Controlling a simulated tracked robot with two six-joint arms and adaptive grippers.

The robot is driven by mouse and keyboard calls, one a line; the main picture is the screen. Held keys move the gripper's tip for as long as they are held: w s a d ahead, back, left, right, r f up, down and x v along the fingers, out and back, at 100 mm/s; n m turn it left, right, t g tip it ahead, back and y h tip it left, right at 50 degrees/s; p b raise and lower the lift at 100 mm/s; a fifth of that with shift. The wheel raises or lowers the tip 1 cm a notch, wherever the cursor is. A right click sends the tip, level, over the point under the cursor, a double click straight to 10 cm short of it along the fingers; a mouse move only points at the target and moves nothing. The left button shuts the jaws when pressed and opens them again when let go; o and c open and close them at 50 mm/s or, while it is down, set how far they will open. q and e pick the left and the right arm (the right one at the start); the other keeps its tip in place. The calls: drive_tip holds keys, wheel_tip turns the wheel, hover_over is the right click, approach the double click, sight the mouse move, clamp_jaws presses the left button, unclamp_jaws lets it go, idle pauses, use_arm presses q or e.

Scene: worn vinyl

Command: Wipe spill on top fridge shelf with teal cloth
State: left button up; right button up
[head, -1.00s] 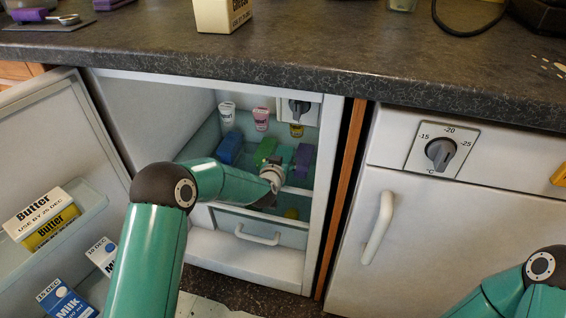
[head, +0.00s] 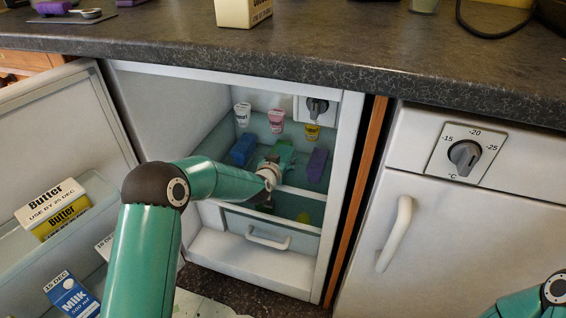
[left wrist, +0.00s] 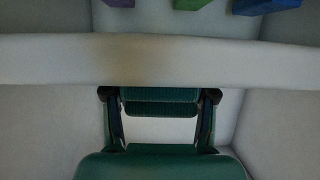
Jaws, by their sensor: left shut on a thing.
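My left gripper (head: 266,200) reaches into the open fridge, in front of the shelf's white front edge (head: 303,192). No clear spill can be made out on the shelf. My right arm shows only at the lower right of the head view; its gripper is out of view.
Blue (head: 243,150), green (head: 284,149) and purple (head: 317,165) boxes stand in the fridge, with several small tubs behind. A drawer (head: 268,238) sits below. The open door (head: 50,130) at left holds butter (head: 53,205) and milk (head: 72,296). The worktop (head: 330,60) overhangs.

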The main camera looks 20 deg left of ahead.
use_arm(q)
drive_tip(key=a, duration=0.1)
drive_tip(key=a+b, duration=0.1)
drive_tip(key=a, duration=0.1)
drive_tip(key=shift+a+f+b, duration=0.1)
drive_tip(key=shift+f+b, duration=0.15)
drive_tip(key=shift+b, duration=0.15)
drive_tip(key=shift+a+r+b, duration=0.1)
drive_tip(key=shift+a+b, duration=0.25)
drive_tip(key=shift+a, duration=0.3)
drive_tip(key=shift+r+p, duration=2.65)
drive_tip(key=shift+r, duration=0.95)
